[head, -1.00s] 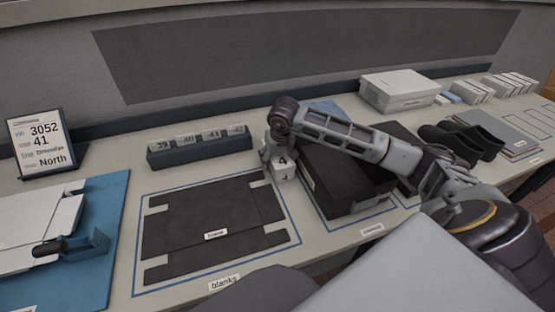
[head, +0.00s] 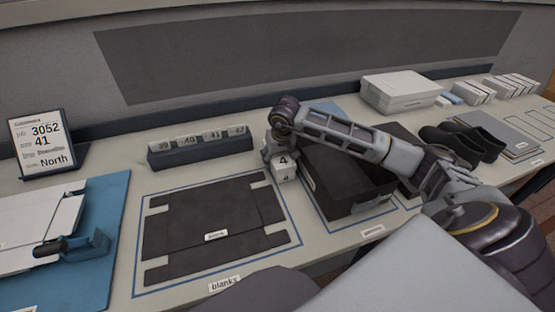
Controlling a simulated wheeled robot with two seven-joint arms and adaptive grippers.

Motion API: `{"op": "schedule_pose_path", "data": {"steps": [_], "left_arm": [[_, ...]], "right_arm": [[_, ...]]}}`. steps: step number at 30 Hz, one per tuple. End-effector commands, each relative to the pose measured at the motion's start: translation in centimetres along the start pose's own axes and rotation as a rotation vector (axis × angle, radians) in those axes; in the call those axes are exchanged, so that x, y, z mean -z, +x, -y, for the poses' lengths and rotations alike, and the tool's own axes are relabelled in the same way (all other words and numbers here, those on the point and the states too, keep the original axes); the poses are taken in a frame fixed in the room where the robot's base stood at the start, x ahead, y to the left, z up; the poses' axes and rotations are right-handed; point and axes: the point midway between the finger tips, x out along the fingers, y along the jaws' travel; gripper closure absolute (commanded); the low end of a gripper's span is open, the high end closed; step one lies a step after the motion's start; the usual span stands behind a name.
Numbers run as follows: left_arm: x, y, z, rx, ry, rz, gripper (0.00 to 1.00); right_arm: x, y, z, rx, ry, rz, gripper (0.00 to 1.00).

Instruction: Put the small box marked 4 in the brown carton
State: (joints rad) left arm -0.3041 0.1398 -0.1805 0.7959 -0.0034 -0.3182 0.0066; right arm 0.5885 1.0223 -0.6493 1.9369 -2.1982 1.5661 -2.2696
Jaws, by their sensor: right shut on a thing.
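The small white box marked 4 (head: 284,173) is in my right gripper (head: 274,153), which is shut on it. The gripper points down, between the flat dark blank and the dark brown carton (head: 349,206). The box is just left of the carton's left side; I cannot tell whether it touches the table. My right forearm crosses over the carton and hides much of its top, so I cannot see whether it is open. My left gripper is not in view.
A flat dark blank (head: 215,212) lies in a blue outline at the left. Behind it stands a dark rack (head: 200,153) with numbered tabs. A white box (head: 400,90) and dark shoes (head: 466,141) are to the right. A job card (head: 42,146) stands far left.

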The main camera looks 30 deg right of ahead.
Motion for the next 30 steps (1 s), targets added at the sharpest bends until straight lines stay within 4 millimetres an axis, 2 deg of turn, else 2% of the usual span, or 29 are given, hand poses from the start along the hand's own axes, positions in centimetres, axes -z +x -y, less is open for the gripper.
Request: {"op": "schedule_pose_path", "data": {"steps": [11, 30], "left_arm": [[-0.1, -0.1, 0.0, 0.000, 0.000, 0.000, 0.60], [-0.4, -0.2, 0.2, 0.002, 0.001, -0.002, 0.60]], "right_arm": [[1.2, -3.9, 0.0, 0.000, 0.001, -0.004, 0.69], [3.9, -13.8, 0.0, 0.001, 0.001, -0.004, 0.69]]}}
